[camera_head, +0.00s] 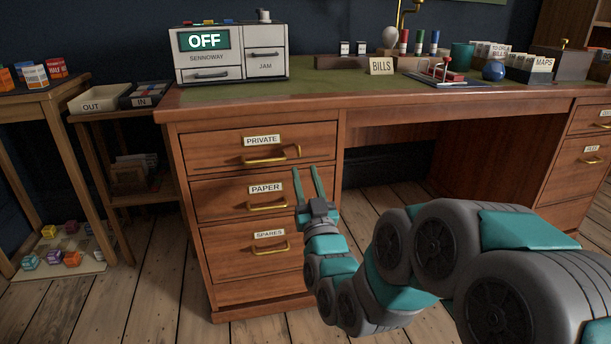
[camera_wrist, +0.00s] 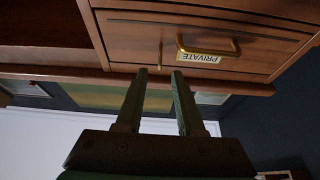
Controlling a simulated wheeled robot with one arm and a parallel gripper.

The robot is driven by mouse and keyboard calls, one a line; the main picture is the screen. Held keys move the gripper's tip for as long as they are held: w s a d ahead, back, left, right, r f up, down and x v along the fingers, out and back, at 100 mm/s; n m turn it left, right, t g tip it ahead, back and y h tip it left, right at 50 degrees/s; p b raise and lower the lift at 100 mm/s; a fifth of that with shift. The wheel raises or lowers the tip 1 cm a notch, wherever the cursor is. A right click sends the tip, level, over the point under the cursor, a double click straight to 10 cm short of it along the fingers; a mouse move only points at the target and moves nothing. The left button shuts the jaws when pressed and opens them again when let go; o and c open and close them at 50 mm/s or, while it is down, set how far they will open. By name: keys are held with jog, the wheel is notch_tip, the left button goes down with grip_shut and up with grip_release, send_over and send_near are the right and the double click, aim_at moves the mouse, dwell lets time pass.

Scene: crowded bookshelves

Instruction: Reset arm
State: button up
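My gripper (camera_head: 307,184) is open and empty in front of the desk's left drawer stack, with its two dark green fingers pointing up. In the head view it is near the right side of the PAPER drawer (camera_head: 229,200), just below the PRIVATE drawer (camera_head: 220,148). In the wrist view, the fingers of the gripper (camera_wrist: 160,75) are spread apart with nothing between them. The PRIVATE drawer's brass handle (camera_wrist: 208,50) shows beyond the fingertips, up and to the right, in that view. The drawers look closed.
A SPARES drawer (camera_head: 225,250) is below. A side table (camera_head: 35,97) stands at left.

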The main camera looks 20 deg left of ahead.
jog(key=s+d+f+m+g+h, duration=0.1)
jog(key=s+d+f+g+h, duration=0.3)
jog(key=d+f, duration=0.45)
jog(key=s+d+f+m+g+h, duration=0.1)
jog(key=s+d+f+g+h, duration=0.3)
jog(key=d+g, duration=0.55)
jog(key=s+d+f+m+g+h, duration=0.2)
jog(key=s+d+f+g+h, duration=0.15)
jog(key=s+d, duration=1.15)
jog(key=s+d+m+g, duration=0.2)
jog(key=s+d+g, duration=0.15)
jog(key=s, duration=1.05)
notch_tip(320, 180, up, 15)
jog(key=s+p, duration=0.1)
jog(key=p, duration=1.2)
jog(key=shift+s+a+f+g+p, duration=0.15)
jog(key=shift+s+a+g+p, duration=0.05)
jog(key=shift+a+g+p, duration=0.2)
